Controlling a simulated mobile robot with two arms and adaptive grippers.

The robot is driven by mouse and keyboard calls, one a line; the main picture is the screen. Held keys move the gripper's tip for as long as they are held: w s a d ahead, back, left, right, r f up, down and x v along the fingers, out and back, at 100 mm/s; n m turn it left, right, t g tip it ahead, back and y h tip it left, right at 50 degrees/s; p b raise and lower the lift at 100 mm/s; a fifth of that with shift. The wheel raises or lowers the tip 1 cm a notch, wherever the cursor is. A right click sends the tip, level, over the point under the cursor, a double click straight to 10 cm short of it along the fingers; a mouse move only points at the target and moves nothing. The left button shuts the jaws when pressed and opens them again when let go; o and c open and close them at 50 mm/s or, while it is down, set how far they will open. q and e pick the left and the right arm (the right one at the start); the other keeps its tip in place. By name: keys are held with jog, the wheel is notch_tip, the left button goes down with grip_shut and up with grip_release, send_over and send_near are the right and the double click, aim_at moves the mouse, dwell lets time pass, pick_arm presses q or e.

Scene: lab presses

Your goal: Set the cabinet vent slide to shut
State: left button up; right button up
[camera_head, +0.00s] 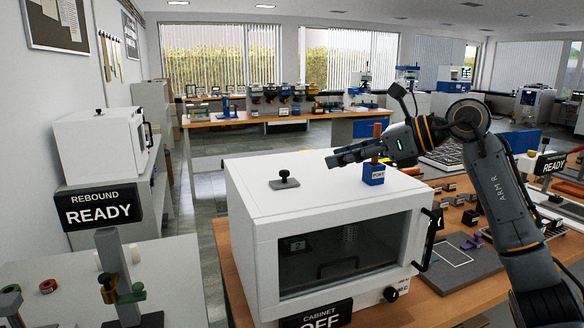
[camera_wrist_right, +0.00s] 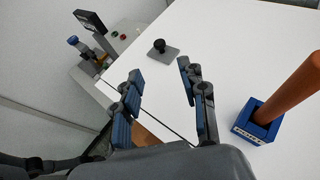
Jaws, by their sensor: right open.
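The white cabinet (camera_head: 262,200) stands on the wooden bench with its dark-windowed door closed. Its vent slide, a black knob on a small grey plate (camera_head: 284,180), sits on the cabinet top. The slide (camera_wrist_right: 162,49) also shows in the right wrist view, beyond the fingertips. My right gripper (camera_head: 334,157) is over the cabinet top, right of the knob and apart from it. In the right wrist view its two fingers (camera_wrist_right: 160,70) are spread with nothing between them. No open or shut marking on the slide is legible. My left gripper is not in view.
A blue holder (camera_head: 374,176) with an upright brown handle stands on the cabinet top, close to my right gripper. A black sign reading CABINET OFF (camera_head: 318,317) is at the front. A REBOUND READY sign (camera_head: 98,208) and a clamp stand (camera_head: 116,270) are left.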

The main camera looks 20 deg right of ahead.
aim_at(287, 172)
jog(key=p+x, duration=0.1)
jog(key=x, duration=0.9)
jog(key=shift+a+r+p, duration=0.1)
jog(key=shift+a+p, duration=0.05)
jog(key=shift+p, duration=0.25)
jog(key=shift+w+a+f, duration=0.3)
jog(key=shift+w+a, duration=0.1)
jog(key=shift+w, duration=0.05)
grip_shut()
